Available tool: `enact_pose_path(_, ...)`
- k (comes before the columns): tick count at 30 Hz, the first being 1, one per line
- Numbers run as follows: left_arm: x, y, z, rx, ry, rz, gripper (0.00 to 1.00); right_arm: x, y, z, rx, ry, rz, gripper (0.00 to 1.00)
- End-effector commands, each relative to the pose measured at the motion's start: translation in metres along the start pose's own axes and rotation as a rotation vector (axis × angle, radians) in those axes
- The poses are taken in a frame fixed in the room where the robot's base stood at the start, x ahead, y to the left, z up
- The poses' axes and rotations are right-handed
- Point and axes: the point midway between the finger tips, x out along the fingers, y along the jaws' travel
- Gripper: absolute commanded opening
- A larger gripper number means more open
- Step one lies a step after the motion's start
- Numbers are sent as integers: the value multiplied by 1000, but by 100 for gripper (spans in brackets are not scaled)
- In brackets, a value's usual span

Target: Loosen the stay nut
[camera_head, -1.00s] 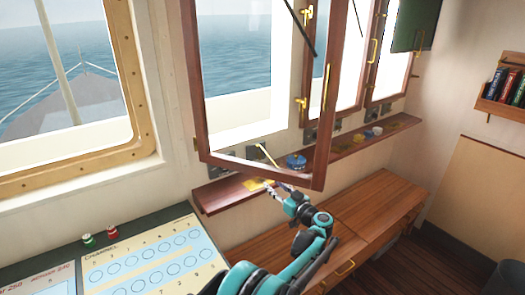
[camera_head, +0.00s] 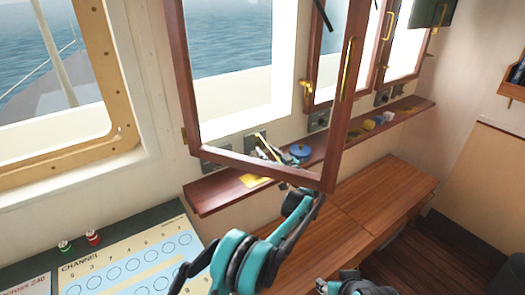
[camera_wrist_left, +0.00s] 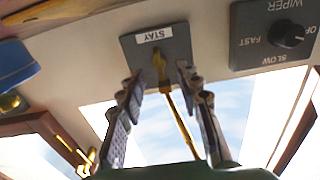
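The stay nut (camera_wrist_left: 160,63) is a small brass piece on a dark plate labelled STAY (camera_wrist_left: 150,36), with a brass rod (camera_wrist_left: 180,115) running down from it in the wrist view. My left gripper (camera_wrist_left: 158,82) is open, with one finger on each side of the nut and rod. I see gaps between the fingers and the nut, and no clear contact. In the head view my left gripper (camera_head: 268,153) reaches behind the open window's lower frame to the wall plate, partly hidden, and the nut cannot be made out there.
The open wooden window frame (camera_head: 270,172) hangs in front of my left wrist. A narrow shelf (camera_head: 215,193) below holds a blue round item (camera_head: 300,151) and other small things. A wiper switch plate (camera_wrist_left: 275,35) is beside the stay plate. The wooden desk (camera_head: 380,200) is clear.

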Motion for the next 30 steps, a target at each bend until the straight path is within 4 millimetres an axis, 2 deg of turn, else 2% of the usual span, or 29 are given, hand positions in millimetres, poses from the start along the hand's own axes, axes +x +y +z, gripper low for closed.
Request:
enact_pose_path(1,8,-1,2,0,0,-2,34,4,0,2,0,0,0,40)
enact_pose_path(6,23,0,1,0,0,0,34,6,0,4,0,0,0,40)
enact_pose_path(15,25,0,0,0,0,0,34,6,0,4,0,0,0,40)
enact_pose_path(19,25,0,0,0,0,0,0,6,0,4,0,0,0,40)
enact_pose_path(30,25,0,0,-21,0,0,0,5,0,4,0,0,0,40)
